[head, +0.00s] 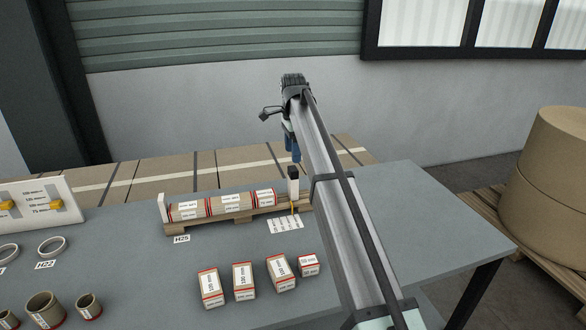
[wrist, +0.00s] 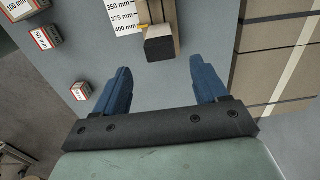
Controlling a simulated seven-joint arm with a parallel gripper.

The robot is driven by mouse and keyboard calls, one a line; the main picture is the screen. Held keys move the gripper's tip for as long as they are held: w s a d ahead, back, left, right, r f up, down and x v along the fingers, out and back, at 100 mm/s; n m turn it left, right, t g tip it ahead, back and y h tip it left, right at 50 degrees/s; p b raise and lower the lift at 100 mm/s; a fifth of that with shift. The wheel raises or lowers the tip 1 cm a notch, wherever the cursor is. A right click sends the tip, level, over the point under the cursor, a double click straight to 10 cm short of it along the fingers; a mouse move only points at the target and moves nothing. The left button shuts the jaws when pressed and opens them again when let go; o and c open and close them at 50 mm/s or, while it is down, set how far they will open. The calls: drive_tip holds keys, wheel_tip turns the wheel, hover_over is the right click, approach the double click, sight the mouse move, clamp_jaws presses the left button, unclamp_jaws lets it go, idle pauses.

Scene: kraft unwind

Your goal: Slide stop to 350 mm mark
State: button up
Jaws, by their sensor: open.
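The stop (head: 293,185), a dark-topped upright block, stands at the right end of a wooden rail (head: 240,217). In the wrist view the dark top of the stop (wrist: 159,48) lies just ahead of my fingers. Its yellow pointer (wrist: 143,27) is beside the 400 mm line of the white scale card (wrist: 122,14), which also reads 350 and 375 mm. In the head view the card (head: 286,224) lies in front of the rail. My gripper (wrist: 163,80) is open and empty, its blue fingers apart from the stop.
Several labelled blocks (head: 235,204) lie in a row on the rail, left of the stop. More blocks (head: 244,280) stand in front on the grey table (head: 150,260). Rings (head: 52,246) are at left. A brown striped surface (head: 125,178) lies behind the table.

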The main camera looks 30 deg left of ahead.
sight(293, 168)
drive_tip(key=shift+f, duration=3.5)
drive_tip(key=shift+c, duration=0.2)
